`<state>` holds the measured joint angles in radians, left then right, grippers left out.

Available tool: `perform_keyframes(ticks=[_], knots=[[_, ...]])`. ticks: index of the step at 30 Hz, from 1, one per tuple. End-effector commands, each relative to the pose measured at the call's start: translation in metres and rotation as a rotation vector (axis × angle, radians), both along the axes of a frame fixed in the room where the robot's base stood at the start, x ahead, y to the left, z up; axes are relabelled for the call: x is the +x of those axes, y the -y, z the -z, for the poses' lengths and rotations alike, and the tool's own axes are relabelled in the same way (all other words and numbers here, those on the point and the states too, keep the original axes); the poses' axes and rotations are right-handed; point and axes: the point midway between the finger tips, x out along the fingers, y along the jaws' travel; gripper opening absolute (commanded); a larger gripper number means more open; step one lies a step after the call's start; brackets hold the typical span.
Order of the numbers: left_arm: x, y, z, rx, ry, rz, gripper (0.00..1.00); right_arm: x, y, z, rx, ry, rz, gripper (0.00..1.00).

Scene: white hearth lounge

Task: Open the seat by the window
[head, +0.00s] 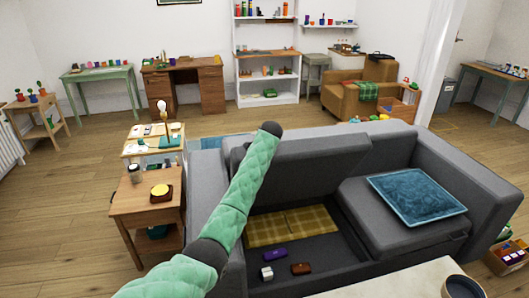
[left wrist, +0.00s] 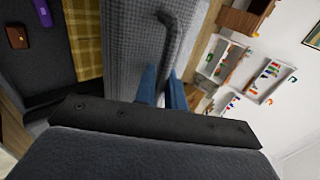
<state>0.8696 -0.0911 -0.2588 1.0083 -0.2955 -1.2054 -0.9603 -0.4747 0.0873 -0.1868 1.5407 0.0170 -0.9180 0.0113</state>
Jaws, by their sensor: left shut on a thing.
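The grey sofa's left seat (head: 318,160) is raised like a lid, tilted up toward the backrest, with the storage space (head: 325,250) below it exposed. The lid also shows in the left wrist view (left wrist: 128,50), with a dark loop handle (left wrist: 172,35) on it. My left gripper (left wrist: 164,92) has its blue fingers shut on the lower end of this handle. In the head view my green-sleeved left arm crosses in front of the lid and the gripper is hidden. My right gripper is in neither view.
Inside the storage space lie a yellow plaid cloth (head: 293,226), a purple case (head: 275,255), a brown case (head: 301,269) and a small white item (head: 266,273). The right seat (head: 400,225) is down, with a blue cushion (head: 416,197). A wooden side table (head: 140,203) stands left of the sofa.

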Motion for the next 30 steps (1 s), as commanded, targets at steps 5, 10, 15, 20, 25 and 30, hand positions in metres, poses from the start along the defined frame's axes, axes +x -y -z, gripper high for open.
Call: perform_keyframes(ticks=[5, 10, 15, 20, 25, 30], knots=[[0.007, -0.005, -0.009, 0.001, 0.000, -0.001, 0.00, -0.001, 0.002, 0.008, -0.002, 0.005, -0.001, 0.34], [0.010, -0.006, -0.011, 0.001, 0.000, -0.001, 0.00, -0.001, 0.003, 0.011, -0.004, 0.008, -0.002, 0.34], [0.011, -0.007, -0.011, 0.001, 0.000, 0.000, 0.00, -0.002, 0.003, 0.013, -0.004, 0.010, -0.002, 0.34], [0.011, -0.006, -0.011, 0.001, 0.000, 0.000, 0.00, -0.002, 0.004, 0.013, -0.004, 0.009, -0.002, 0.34], [0.011, -0.006, -0.011, 0.001, 0.000, -0.001, 0.25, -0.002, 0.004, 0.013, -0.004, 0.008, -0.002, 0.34], [0.011, -0.006, -0.011, 0.001, -0.001, 0.000, 0.28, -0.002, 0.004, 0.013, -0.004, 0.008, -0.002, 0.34]])
